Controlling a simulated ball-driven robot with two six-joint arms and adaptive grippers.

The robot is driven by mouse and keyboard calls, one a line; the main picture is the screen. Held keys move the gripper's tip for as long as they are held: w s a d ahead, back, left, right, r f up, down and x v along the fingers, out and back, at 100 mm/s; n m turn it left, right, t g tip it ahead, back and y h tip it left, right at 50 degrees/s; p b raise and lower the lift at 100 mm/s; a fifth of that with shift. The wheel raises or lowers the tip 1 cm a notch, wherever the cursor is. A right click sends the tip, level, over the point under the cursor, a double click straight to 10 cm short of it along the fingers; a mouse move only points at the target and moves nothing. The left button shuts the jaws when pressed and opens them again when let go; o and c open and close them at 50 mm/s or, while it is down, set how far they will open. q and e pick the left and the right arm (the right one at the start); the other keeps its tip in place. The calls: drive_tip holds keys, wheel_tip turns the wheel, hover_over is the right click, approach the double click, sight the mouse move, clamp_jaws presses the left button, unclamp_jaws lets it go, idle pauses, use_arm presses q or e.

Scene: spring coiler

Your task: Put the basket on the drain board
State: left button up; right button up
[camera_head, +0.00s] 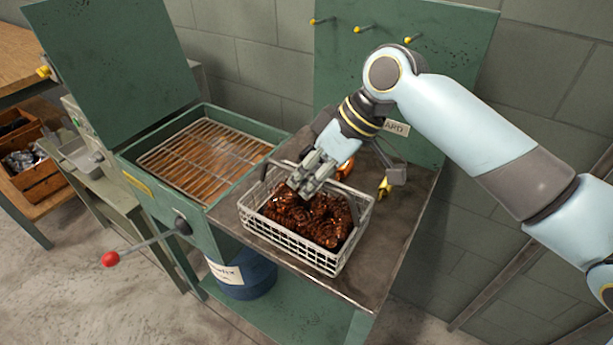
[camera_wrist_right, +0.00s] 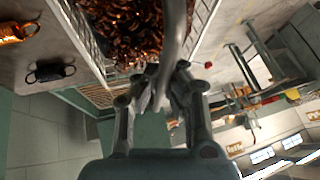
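A white wire basket (camera_head: 290,238) full of dark, wet brown springs (camera_head: 318,214) is at the drain board (camera_head: 387,225), a grey metal top right of the tank. The frames do not settle whether it rests there or hangs just above. My right gripper (camera_head: 303,184) is over the middle of the basket, pointing down. In the right wrist view its fingers (camera_wrist_right: 166,92) are close together around the basket's curved grey handle (camera_wrist_right: 174,45). The basket wall (camera_wrist_right: 84,38) shows beside it. My left gripper is not in view.
The open tank with a wire rack (camera_head: 205,155) stands left, with its raised green lid (camera_head: 115,65) and red-knobbed lever (camera_head: 111,259). An orange spring (camera_head: 346,168) and a brass-coloured part (camera_head: 385,187) lie behind the basket. A blue drum (camera_head: 245,277) stands below.

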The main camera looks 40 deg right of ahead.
drive_tip(key=o, duration=0.5)
drive_tip(key=v, duration=1.2)
drive_tip(key=shift+r, duration=0.15)
drive_tip(key=shift+s, duration=0.1)
